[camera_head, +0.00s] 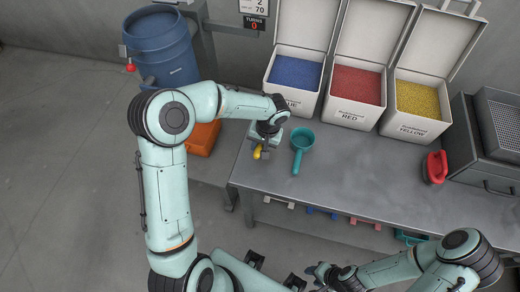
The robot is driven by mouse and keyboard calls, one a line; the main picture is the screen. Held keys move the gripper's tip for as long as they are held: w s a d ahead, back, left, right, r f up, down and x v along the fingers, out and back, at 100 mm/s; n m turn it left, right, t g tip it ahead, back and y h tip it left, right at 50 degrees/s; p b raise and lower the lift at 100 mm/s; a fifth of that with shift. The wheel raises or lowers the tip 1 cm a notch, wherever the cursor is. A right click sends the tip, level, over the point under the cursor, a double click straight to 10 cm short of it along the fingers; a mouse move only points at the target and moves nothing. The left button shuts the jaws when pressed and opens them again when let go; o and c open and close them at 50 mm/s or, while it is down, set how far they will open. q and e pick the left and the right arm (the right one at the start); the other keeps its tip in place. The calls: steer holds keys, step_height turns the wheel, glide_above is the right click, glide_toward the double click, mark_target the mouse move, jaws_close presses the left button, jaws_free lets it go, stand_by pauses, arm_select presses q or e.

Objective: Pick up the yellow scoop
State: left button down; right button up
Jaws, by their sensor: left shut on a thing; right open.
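The yellow scoop (257,152) shows only as a small yellow part at the left end of the grey table. My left gripper (263,151) is over it and shut on it. The rest of the scoop is hidden under my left gripper and wrist, so I cannot tell whether it touches the table. My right gripper (316,273) is open and empty, low in front of the table, far from the scoop.
A teal scoop (302,139) lies just right of my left gripper. Open bins of blue (292,101), red (351,117) and yellow (411,130) granules stand behind. A red object (435,167) lies at right. The table's (345,185) front middle is clear.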

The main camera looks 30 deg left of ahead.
arm_select(q)
step_height(320, 180, up, 15)
steer(key=p, duration=0.1)
steer(key=shift+r, duration=0.2)
steer(key=c, duration=1.8)
jaws_free()
jaws_close()
